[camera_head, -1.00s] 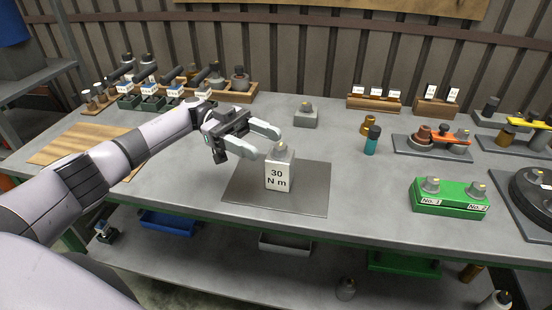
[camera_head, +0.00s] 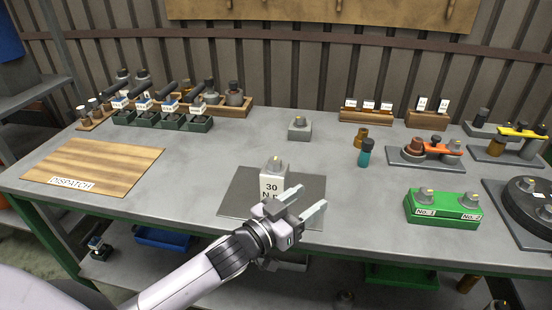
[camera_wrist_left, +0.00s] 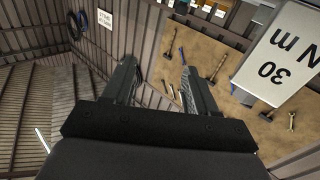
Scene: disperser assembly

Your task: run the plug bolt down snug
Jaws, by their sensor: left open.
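A white block marked "30 N m" (camera_head: 271,184) stands upright on the dark mat (camera_head: 238,192). A grey part with a small light-coloured tip (camera_head: 276,163) sits on its top; I cannot tell whether this is the plug bolt or how far it is run down. My left gripper (camera_head: 307,197) is open and empty, in front of the block and to its right, and covers the lower part of its label. In the left wrist view the open jaws (camera_wrist_left: 160,82) have nothing between them, and the marked block (camera_wrist_left: 285,55) shows at the upper right. My right gripper is not in view.
A grey block (camera_head: 299,131) stands behind the mat. A wooden dispatch board (camera_head: 95,165) lies at the left. The bench between board and mat is clear.

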